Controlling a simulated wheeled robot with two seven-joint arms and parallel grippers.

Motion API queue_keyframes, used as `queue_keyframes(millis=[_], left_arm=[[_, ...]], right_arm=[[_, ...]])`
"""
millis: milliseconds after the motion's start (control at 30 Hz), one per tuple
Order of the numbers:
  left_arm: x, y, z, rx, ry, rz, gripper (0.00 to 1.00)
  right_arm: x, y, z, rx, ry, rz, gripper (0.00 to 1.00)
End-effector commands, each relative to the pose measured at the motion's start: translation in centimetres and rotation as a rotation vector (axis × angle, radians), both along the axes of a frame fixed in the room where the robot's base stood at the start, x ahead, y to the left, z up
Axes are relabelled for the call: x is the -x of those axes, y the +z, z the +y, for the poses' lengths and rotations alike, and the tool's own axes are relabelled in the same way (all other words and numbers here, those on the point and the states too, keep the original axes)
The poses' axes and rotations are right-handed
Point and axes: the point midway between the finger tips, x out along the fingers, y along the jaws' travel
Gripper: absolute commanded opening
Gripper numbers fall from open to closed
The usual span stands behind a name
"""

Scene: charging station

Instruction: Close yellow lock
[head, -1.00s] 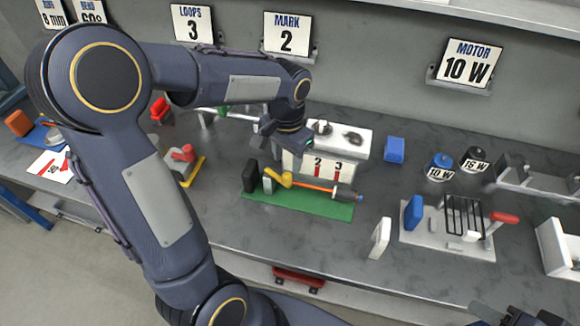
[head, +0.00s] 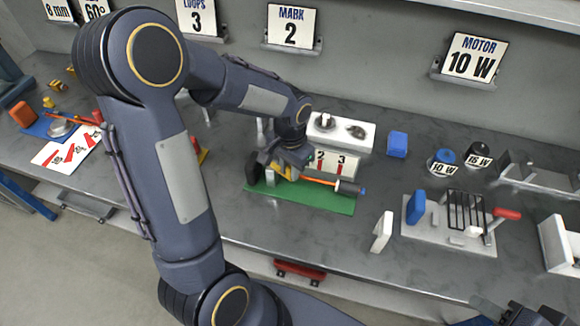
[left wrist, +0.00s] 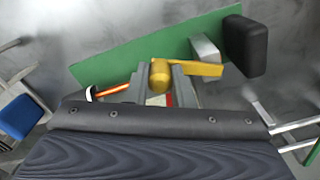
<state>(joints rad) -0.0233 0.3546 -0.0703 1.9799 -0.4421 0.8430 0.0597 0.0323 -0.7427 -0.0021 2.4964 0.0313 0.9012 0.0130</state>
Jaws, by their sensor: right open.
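The yellow lock (left wrist: 200,68) is a lever with a rounded knob on the green board (head: 320,199). In the left wrist view the knob shows between the two fingers of my left gripper (left wrist: 160,82), and the lever reaches right past one finger. I cannot tell whether the fingers press on it. In the head view my left gripper (head: 284,168) is down at the lock and mostly hides it; a bit of yellow (head: 287,172) shows. My right gripper (head: 528,317) is open, partly cut off at the bottom right corner, far from the board.
On the board are an orange rod (head: 318,181) with a dark handle and a black block (left wrist: 246,46). Behind stands a white box (head: 341,133). To the right are a blue block (head: 397,145), a white standing plate (head: 382,231) and a fixture with a red-handled lever (head: 506,213).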

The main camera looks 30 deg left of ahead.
Motion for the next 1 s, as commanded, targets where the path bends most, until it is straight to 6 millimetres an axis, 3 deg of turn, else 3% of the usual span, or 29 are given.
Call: queue_keyframes(millis=[133,567,1000], left_arm=[[0.0,0.0,0.0,0.000,0.000,0.000,0.00],[0.2,0.0,0.1,0.000,-0.035,-0.001,0.00],[2.1,0.1,0.9,-0.001,-0.344,-0.001,0.00]], right_arm=[[0.0,0.0,0.0,0.000,0.000,0.000,0.43],[0.0,0.0,0.0,0.000,0.000,0.000,0.43],[0.0,-0.1,0.0,0.000,0.000,0.000,0.43]])
